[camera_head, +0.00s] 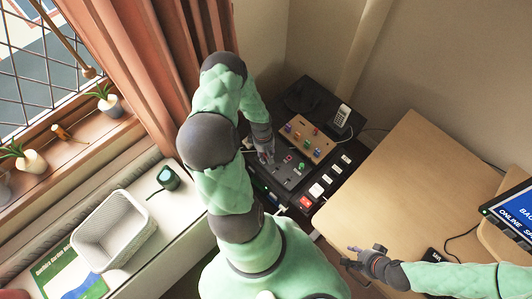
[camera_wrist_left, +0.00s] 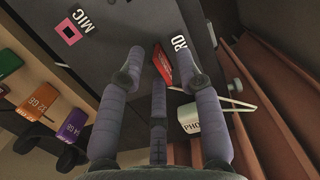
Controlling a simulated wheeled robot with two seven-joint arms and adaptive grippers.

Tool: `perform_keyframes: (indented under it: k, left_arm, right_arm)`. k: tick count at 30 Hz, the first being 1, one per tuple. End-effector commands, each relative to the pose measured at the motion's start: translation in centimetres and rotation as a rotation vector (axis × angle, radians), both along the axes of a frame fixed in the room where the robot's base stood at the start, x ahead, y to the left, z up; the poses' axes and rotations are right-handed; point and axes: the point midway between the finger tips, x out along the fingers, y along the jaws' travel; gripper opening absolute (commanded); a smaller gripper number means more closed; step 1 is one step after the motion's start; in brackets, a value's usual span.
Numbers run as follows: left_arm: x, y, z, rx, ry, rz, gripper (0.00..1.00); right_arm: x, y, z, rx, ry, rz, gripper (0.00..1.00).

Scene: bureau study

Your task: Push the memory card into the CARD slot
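A small red block, which looks like the memory card (camera_wrist_left: 162,65), shows in the left wrist view beside the partly covered CARD lettering (camera_wrist_left: 180,44) on the dark panel (camera_wrist_left: 112,62). I cannot tell how deep it sits in a slot. My left gripper (camera_wrist_left: 162,62) has its fingers spread around the card, with visible gaps at both sides. In the head view my left gripper (camera_head: 266,157) is over the dark panel (camera_head: 285,172), and the card is too small to make out there. My right gripper (camera_head: 362,260) is open and empty by the wooden desk's near edge.
Orange 32 GB (camera_wrist_left: 35,103) and purple 64 GB (camera_wrist_left: 73,125) blocks lie beside the panel. A MIC label (camera_wrist_left: 80,16) and a white PHO label (camera_wrist_left: 190,118) are close by. A phone (camera_head: 342,115) stands behind. The wooden desk (camera_head: 400,185) has clear room.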

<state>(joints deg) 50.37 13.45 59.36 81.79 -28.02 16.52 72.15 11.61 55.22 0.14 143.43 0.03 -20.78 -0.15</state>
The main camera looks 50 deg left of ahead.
Motion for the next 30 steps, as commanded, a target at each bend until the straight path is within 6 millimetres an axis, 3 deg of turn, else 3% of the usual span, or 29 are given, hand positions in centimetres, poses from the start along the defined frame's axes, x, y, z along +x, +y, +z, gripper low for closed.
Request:
perform_keyframes:
  k: [11,24,30]
  left_arm:
    - [0.0,0.1,0.7,0.001,0.0,0.0,0.36]
    - [-0.1,1.1,8.6,0.003,-0.003,0.0,0.36]
    - [-0.1,1.4,11.1,0.001,-0.001,-0.001,0.36]
  right_arm:
    - [0.0,0.0,0.0,0.0,0.0,0.0,0.4]
    - [0.0,0.0,0.0,0.0,0.0,0.0,0.4]
    - [0.0,0.0,0.0,0.0,0.0,0.0,0.4]
